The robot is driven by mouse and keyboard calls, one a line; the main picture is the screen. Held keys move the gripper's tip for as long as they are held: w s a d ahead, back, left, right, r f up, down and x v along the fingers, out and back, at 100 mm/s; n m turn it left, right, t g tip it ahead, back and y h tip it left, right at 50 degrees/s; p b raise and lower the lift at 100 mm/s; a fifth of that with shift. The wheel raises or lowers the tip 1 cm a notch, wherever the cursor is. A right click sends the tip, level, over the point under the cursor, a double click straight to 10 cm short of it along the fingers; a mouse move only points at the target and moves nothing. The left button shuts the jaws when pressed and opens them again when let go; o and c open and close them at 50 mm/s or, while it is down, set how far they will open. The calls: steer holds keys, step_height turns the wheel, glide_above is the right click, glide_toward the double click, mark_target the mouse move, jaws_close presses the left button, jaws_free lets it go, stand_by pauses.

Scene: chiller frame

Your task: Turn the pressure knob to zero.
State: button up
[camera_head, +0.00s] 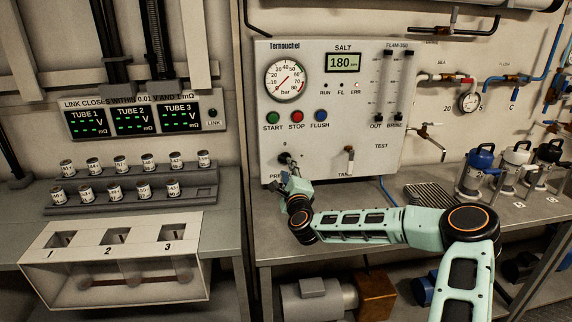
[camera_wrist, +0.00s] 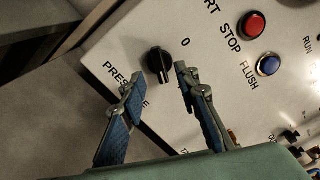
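The pressure knob (camera_wrist: 158,62) is black with a raised grip ridge, on the pale panel beside the partly hidden "PRESSURE" label. A printed 0 (camera_wrist: 186,42) lies up and right of it in the wrist view. The ridge runs roughly up-down in that view; which end is the pointer I cannot tell. In the head view the knob (camera_head: 283,157) is a small dark spot at the panel's lower left. My gripper (camera_wrist: 159,72) is open, with one blue-padded finger on each side of the knob and visible gaps between. My gripper (camera_head: 294,160) is close to the panel in the head view.
Above are a round pressure gauge (camera_head: 286,80), the START (camera_head: 273,118), STOP (camera_head: 297,117) and FLUSH (camera_head: 321,116) buttons, and a SALT display (camera_head: 342,62) reading 180. A tank lever (camera_head: 349,160) sits right of my gripper. The bench (camera_head: 330,226) below is mostly clear.

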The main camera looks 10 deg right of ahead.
mark_target(285, 161)
steer(key=shift+w, duration=2.4)
jaws_close()
